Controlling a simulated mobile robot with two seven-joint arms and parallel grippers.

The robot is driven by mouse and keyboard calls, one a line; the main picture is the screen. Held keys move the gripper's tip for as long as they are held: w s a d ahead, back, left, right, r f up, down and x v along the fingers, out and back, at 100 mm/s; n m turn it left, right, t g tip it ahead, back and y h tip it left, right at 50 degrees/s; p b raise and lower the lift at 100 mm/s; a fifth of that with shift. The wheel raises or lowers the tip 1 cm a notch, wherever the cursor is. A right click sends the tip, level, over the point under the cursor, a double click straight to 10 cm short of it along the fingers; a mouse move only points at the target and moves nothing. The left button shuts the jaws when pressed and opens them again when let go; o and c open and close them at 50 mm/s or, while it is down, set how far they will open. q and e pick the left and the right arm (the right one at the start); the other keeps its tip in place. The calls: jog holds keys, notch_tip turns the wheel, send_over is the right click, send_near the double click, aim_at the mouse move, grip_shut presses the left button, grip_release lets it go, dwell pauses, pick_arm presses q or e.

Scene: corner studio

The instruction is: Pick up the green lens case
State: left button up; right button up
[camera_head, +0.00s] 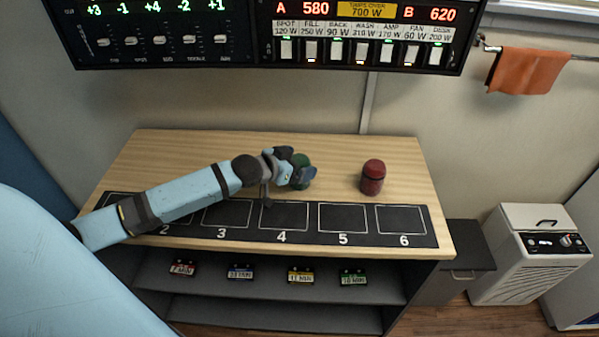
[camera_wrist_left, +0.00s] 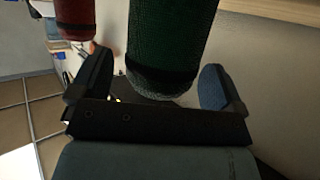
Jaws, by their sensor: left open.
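The green lens case (camera_head: 302,161) stands on the wooden table behind the numbered mat, partly hidden by my left gripper. In the left wrist view the green case (camera_wrist_left: 172,40) is a dark green cylinder with a black band near its end. My left gripper (camera_head: 296,177) is at the case. In the wrist view the left gripper (camera_wrist_left: 158,88) is open, with one finger on either side of the case. There is visible space between each finger and the case. My right gripper does not show.
A red lens case (camera_head: 373,177) stands to the right on the wooden tabletop (camera_head: 215,150); it also shows in the wrist view (camera_wrist_left: 77,20). The black numbered mat (camera_head: 313,226) lies along the front edge. A control panel (camera_head: 365,35) hangs above the back.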

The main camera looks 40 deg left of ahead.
pick_arm(q)
jog(key=shift+w+d+f, duration=0.15)
jog(key=shift+w+f, duration=0.05)
jog(key=shift+w, duration=0.25)
jog(key=c, duration=1)
jog(key=shift+c, duration=0.8)
jog(key=shift+r, duration=0.15)
